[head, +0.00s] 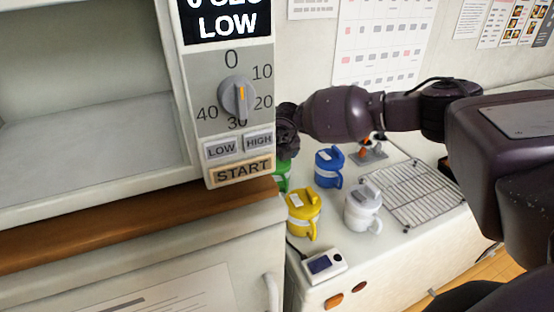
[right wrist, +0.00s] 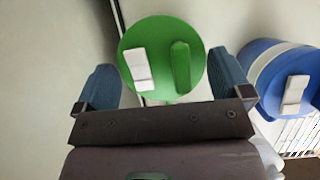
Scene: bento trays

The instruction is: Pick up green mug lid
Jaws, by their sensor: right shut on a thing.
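The green mug lid (right wrist: 188,42) is a round green disc with a green ridge and a white tab on top, seen in the right wrist view. My right gripper (right wrist: 165,80) has its two blue fingers on either side of the lid and is shut on it. In the head view my right gripper (head: 286,132) is partly hidden behind the microwave's edge. The green mug (head: 283,178) shows only as a sliver below it. I cannot tell whether the lid still touches the mug. My left gripper is not in view.
A blue mug (head: 328,165), a yellow mug (head: 303,220) and a white mug (head: 361,212) stand near the green one. A wire rack (head: 415,193) lies to the right. A small device (head: 322,264) sits at the front. The microwave (head: 232,150) blocks the left.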

